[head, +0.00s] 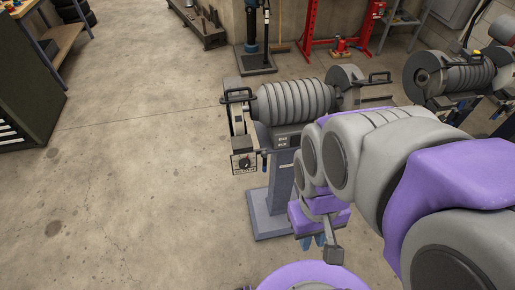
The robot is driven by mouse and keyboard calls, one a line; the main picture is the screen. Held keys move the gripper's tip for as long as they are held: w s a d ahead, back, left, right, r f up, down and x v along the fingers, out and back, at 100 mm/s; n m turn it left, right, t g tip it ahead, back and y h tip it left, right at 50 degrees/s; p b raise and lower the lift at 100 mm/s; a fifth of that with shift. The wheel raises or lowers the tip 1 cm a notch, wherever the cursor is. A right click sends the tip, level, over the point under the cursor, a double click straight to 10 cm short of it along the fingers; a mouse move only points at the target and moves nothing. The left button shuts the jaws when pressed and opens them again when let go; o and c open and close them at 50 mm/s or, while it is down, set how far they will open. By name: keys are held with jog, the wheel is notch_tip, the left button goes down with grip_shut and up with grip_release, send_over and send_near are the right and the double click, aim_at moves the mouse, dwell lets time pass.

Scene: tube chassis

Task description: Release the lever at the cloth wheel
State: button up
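A grey pedestal machine (295,101) with a ribbed motor body stands in front of me on a blue-grey column (281,180). Its left end has a black handle (238,96) and a box with a dark dial (244,162). A pale round wheel or cover (344,78) and another black handle (374,78) are at its right end. I cannot tell which end carries the cloth wheel, nor make out the lever for certain. My gripper (326,243) hangs in front of the column's right side, pointing down and appearing apart from the machine. Its finger opening is unclear.
A second similar machine (462,75) stands at the right. A red press frame (310,22) and a dark stand (255,62) are behind. A dark drawer cabinet (24,85) is at the far left. The concrete floor (140,170) on the left is clear.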

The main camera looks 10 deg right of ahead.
jog(key=shift+w+d+r+n+g+h, duration=0.2)
jog(key=shift+w+d+n+g+h, duration=0.2)
jog(key=shift+w+d+n, duration=0.3)
jog(key=c, duration=0.3)
jog(key=w+n, duration=0.1)
jog(key=w+n+g+h+p, duration=0.1)
jog(key=w, duration=0.1)
jog(key=w+n+h, duration=0.1)
jog(key=shift+w+a+r, duration=0.1)
jog(key=shift+w+r, duration=0.15)
jog(key=shift+w, duration=0.15)
grip_shut()
jog(key=w+d+n+g+h+p, duration=0.2)
jog(key=w+d+n+h, duration=0.15)
jog(key=w+n, duration=0.2)
jog(key=w+a+f+n+t+h+p, duration=0.1)
jog(key=w+a+f+n+h+p, duration=0.2)
jog(key=w+n+h, duration=0.7)
jog(key=w+a+f+n+t, duration=0.5)
jog(key=w+a+f+n, duration=0.3)
jog(key=a+f+n, duration=0.25)
jog(key=s+a+f+n+t+p, duration=0.2)
jog(key=a+f+n+t, duration=0.4)
jog(key=a+f+n, duration=0.3)
jog(key=shift+s+a+f+n+t, duration=0.2)
jog(key=shift+s+f+n+t, duration=0.25)
jog(key=shift+f, duration=1.1)
